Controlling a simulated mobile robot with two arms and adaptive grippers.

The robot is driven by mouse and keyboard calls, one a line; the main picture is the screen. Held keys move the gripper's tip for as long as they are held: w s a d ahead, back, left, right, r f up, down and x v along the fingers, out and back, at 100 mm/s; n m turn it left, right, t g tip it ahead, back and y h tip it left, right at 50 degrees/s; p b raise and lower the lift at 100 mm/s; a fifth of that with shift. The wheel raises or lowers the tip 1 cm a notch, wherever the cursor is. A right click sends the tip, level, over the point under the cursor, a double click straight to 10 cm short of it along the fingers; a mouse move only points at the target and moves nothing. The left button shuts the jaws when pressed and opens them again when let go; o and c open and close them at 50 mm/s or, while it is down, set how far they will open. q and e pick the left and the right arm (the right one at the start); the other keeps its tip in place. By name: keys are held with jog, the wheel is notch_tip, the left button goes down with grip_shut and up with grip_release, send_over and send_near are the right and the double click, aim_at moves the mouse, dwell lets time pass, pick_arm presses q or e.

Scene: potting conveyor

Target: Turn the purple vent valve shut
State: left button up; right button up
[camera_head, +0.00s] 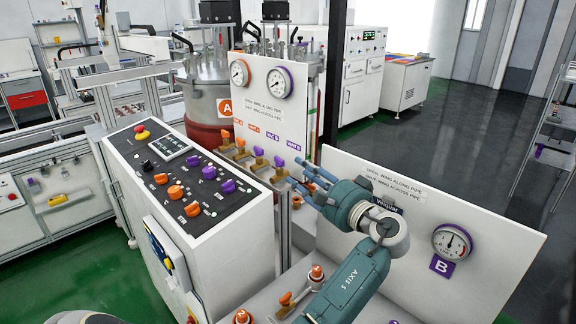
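A row of small wing valves stands below the white panel with two gauges (262,98). The valve at its right end has a purple wing (279,161) and sits under a purple label that appears to read VENT B (294,146). Its lower part is hard to make out, so I cannot tell its exact angle. I cannot tell whether a fingertip touches the valve. My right gripper is not in view.
A control console (170,175) with orange and purple knobs stands left of the valves. A white panel (480,270) with a gauge (452,243) stands behind my arm. Orange-handled valves (287,299) are low in front. Tank A (205,95) is behind.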

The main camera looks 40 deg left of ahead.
aim_at(275, 159)
pick_arm(q)
jog(key=x, duration=0.1)
jog(key=p+x, duration=0.1)
jog(key=x, duration=0.1)
jog(key=p+x, duration=0.1)
jog(key=x, duration=0.1)
jog(key=shift+s+f, duration=0.1)
jog(key=shift+s, duration=0.2)
jog(key=p+x, duration=0.1)
jog(key=x, duration=0.4)
jog(key=shift+w+a+f+p, duration=0.1)
jog(key=shift+a+f+p, duration=0.05)
jog(key=shift+p, duration=0.15)
jog(key=shift+w+a+f, duration=0.1)
jog(key=shift+a, duration=0.35)
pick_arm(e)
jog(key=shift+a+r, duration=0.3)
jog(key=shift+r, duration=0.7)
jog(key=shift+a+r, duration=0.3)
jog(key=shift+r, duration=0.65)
pick_arm(q)
grip_shut()
